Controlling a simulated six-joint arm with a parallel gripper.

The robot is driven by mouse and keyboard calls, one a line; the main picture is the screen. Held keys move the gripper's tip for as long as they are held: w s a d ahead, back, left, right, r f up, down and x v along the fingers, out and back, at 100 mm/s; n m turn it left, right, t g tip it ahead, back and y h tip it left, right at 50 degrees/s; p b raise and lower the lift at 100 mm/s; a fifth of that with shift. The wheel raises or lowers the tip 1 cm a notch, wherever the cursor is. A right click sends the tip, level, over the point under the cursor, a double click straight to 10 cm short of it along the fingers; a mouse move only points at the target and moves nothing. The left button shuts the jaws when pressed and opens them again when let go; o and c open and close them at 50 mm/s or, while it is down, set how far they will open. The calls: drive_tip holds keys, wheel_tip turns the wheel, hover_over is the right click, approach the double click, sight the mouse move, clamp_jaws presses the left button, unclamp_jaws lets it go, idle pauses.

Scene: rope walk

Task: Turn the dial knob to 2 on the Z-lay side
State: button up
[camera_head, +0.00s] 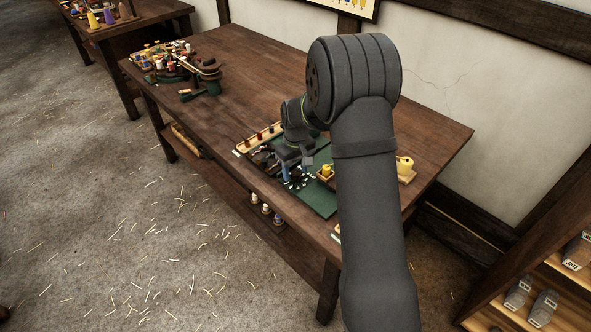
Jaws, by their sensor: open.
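My gripper (296,171) points down over the dark green mat (318,199) near the front edge of the wooden table. It is open, and nothing shows between its fingers. Small pale bits lie on the mat just below the fingertips. I cannot make out the dial knob, its numbers or the Z-lay side. They may be too small to tell here or hidden behind my gripper and arm, which cover part of the mat and the table's right side.
A pale tray with dark red pieces (262,136) lies left of my gripper. A yellow spool (404,165) sits farther right. A cluttered green-based device (205,83) stands far left. The table middle (240,90) is clear.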

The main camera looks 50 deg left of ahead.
drive_tip(key=shift+f, duration=0.15)
drive_tip(key=shift+c, duration=0.4)
drive_tip(key=c, duration=0.9)
